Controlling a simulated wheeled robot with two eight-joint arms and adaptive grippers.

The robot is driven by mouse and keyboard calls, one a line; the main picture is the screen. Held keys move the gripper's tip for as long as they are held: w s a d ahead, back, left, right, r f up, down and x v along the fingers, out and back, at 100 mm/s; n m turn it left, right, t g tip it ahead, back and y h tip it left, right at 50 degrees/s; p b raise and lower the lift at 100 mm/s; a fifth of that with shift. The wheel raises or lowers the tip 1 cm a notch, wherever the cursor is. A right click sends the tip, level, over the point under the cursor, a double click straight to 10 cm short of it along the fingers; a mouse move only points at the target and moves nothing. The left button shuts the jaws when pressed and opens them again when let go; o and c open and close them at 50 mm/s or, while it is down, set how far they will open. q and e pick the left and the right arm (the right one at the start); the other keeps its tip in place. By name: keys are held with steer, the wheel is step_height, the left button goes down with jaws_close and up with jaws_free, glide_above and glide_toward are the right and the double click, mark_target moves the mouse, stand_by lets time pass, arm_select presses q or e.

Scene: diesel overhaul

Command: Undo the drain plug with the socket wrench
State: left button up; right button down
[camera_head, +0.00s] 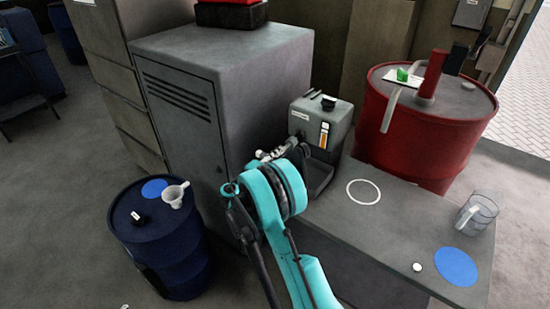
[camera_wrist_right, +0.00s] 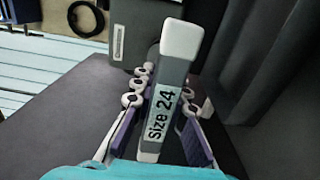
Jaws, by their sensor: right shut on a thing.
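My right gripper (camera_head: 276,152) reaches in beside a grey box-shaped unit (camera_head: 315,118) on the bench. In the right wrist view the right gripper (camera_wrist_right: 163,92) is shut on the socket wrench (camera_wrist_right: 172,75), a grey bar marked "Size 24" with a pale end block. The wrench points away from the wrist, toward the grey unit, which also shows in the wrist view (camera_wrist_right: 128,40). The drain plug cannot be made out; whether the wrench touches it cannot be told. My left gripper is not in view.
The bench (camera_head: 395,220) carries a white ring (camera_head: 363,183), a clear jug (camera_head: 478,215), a blue disc (camera_head: 456,266) and a small white disc (camera_head: 417,267). A tall grey cabinet (camera_head: 185,115) stands close on the left. A red drum (camera_head: 425,140) and a blue drum (camera_head: 165,250) flank the area.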

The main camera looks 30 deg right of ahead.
steer(key=shift+x, duration=0.85)
steer(key=shift+w+d, duration=0.1)
steer(key=shift+d, duration=0.05)
